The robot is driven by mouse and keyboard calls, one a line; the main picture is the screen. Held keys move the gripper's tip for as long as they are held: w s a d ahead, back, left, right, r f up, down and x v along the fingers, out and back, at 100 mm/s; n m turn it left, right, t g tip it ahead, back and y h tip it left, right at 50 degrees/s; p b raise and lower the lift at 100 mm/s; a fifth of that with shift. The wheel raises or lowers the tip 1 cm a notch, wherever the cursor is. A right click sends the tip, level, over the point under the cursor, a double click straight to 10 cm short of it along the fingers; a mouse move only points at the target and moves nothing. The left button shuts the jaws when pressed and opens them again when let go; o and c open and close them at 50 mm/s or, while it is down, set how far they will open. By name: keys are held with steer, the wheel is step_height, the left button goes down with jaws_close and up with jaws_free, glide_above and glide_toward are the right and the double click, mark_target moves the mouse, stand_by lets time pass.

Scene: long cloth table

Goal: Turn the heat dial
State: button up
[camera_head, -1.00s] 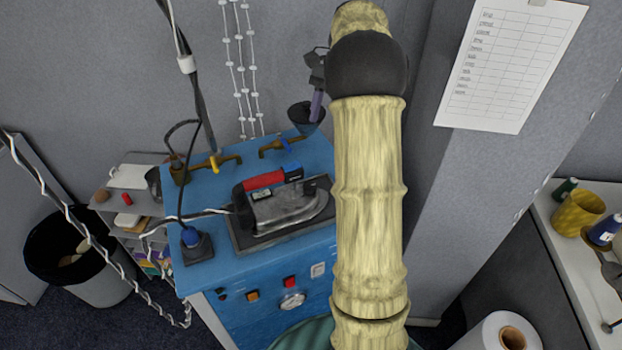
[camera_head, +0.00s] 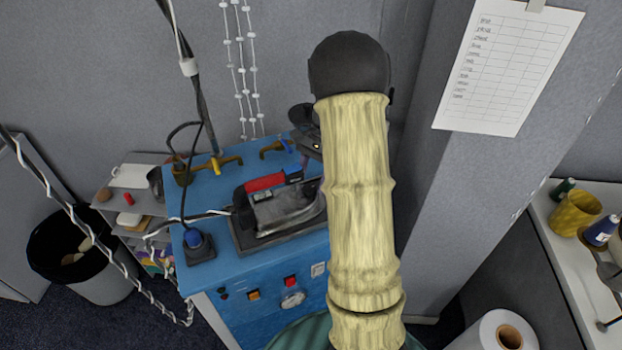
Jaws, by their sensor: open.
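A round pale dial (camera_head: 292,299) sits on the front panel of a blue ironing station (camera_head: 262,270). A red button (camera_head: 290,282) is just above it and an orange button (camera_head: 253,295) is to its left. My gripper (camera_head: 306,138) shows only in part as a dark shape beside my pale arm, over the back right of the station. It is open, above and behind the front panel and well apart from the dial. Most of it is hidden behind the arm, and its fingertips are hard to make out.
An iron (camera_head: 282,207) with a red handle rests on top of the station. Brass taps (camera_head: 215,163) and a blue-capped fitting (camera_head: 193,238) stand beside it, with hanging cables at left. A bin (camera_head: 85,255) is at left, a grey pillar at right.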

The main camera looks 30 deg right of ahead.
steer(key=shift+x, duration=0.8)
steer(key=shift+a, duration=0.1)
steer(key=c, duration=1)
steer(key=shift+r, duration=0.1)
